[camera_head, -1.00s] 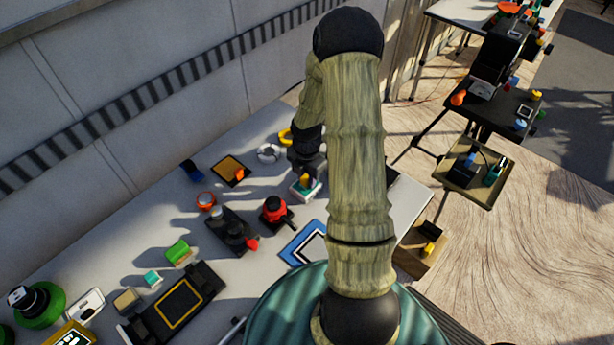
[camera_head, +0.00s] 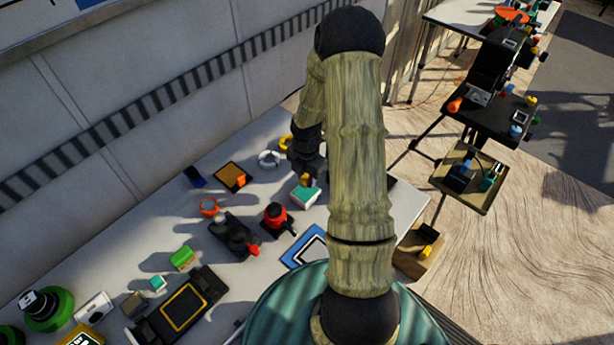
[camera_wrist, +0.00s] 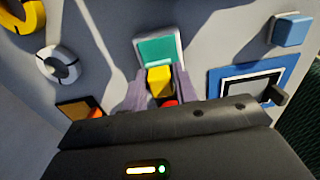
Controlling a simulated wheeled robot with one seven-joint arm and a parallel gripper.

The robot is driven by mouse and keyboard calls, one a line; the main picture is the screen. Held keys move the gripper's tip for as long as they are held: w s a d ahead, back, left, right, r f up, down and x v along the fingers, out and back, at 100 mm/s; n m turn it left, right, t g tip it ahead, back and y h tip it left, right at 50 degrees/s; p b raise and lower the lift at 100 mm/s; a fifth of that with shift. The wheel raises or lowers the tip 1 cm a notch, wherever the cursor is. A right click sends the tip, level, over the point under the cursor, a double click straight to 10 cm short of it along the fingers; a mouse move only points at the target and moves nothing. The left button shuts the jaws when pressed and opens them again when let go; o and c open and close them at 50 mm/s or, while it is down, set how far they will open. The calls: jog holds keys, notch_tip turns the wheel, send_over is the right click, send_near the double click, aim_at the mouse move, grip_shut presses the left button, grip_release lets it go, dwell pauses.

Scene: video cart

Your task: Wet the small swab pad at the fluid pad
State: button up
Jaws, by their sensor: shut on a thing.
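My gripper (camera_wrist: 150,92) is shut on a small yellow block (camera_wrist: 159,82), which I take to be the swab. A bit of red shows below the block, between the fingers. A teal pad on a white base (camera_wrist: 158,50) lies just beyond the fingertips, and I take it to be the fluid pad. It also shows in the head view (camera_head: 305,196), with the yellow block (camera_head: 305,178) just behind and above it. I cannot tell whether block and pad touch. My arm hides part of the gripper in the head view.
A blue-framed panel (camera_head: 289,258) and a red knob on a black base (camera_head: 277,216) stand near the pad. A white ring (camera_head: 268,159) and a framed orange pad (camera_head: 232,176) lie farther back. Several more items crowd the table's left. A wall runs behind.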

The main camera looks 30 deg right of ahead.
aim_at(307, 176)
jog(key=shift+r+p, duration=1.3)
jog(key=shift+r, duration=0.35)
